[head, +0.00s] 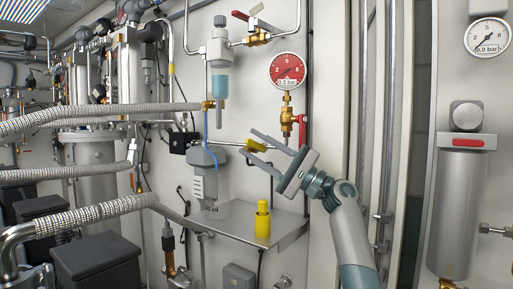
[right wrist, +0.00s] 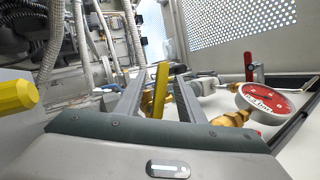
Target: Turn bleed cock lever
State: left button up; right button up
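In the right wrist view the yellow lever (right wrist: 161,88) stands between the fingers of my right gripper (right wrist: 158,98), with gaps visible on both sides; I see no clear contact. A red lever (head: 302,130) hangs at the brass valve (head: 286,119) under the gauge, just above the gripper. No label shows which lever is the bleed cock's. My left gripper is not in view.
The red gauge (head: 287,70) is close above my gripper and also shows in the right wrist view (right wrist: 266,102). A yellow bottle-like item (head: 262,222) stands on a grey wall shelf (head: 236,232) below. Braided hoses (head: 100,112) and pumps fill the left.

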jog(key=shift+d+f, duration=0.1)
jog(key=shift+d, duration=0.1)
jog(key=shift+b+v, duration=0.35)
jog(key=shift+v, duration=0.45)
jog(key=b+v, duration=0.2)
jog(key=v, duration=0.4)
jog(key=shift+s, duration=0.1)
dwell(0.5)
dwell(0.4)
